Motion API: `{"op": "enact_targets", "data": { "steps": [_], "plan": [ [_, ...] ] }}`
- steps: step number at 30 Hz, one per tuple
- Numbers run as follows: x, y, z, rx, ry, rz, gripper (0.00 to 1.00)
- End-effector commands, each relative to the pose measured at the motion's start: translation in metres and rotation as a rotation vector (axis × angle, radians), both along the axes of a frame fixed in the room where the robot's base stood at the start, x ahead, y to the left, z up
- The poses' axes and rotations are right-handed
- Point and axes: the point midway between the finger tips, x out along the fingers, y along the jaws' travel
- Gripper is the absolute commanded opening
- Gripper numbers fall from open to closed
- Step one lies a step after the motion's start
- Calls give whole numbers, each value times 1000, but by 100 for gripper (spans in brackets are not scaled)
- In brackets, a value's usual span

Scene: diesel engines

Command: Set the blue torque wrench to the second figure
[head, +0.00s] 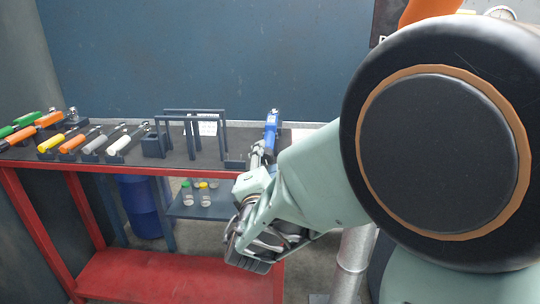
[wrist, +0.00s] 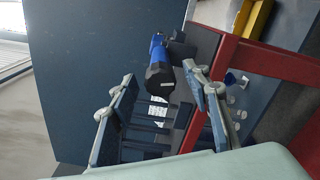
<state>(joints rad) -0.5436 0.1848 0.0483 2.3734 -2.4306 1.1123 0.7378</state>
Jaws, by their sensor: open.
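The blue torque wrench (head: 271,124) stands at the right end of the red bench, its lower part hidden behind my gripper in the head view. In the wrist view its blue and black handle (wrist: 158,72) shows end-on, with a dark cap towards the camera. My gripper (head: 258,157) is open just in front of it. In the wrist view the fingers of my gripper (wrist: 159,74) stand apart on either side of the handle end. Whether they touch it I cannot tell. No figure on the wrench is legible.
The red bench (head: 175,280) carries several other wrenches with green, orange, yellow, grey and white handles (head: 70,143) at left. A dark frame rack (head: 192,130) stands just left of the blue wrench. Small bottles (head: 187,196) sit on a shelf below. A blue wall is behind.

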Motion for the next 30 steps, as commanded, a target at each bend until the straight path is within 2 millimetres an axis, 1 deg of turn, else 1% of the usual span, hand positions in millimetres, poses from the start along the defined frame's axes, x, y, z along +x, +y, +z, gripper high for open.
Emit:
{"op": "enact_targets", "data": {
  "steps": [9,12,15,26,28,30],
  "plan": [
    [-50,2,1,0,-1,4,44],
    [-62,3,0,0,0,2,44],
    [-70,3,0,0,-1,3,44],
    [-72,2,0,1,0,-1,44],
    [-72,-1,-2,8,-1,-12,44],
    [-71,-9,-6,24,-3,-34,44]
  ]
}}
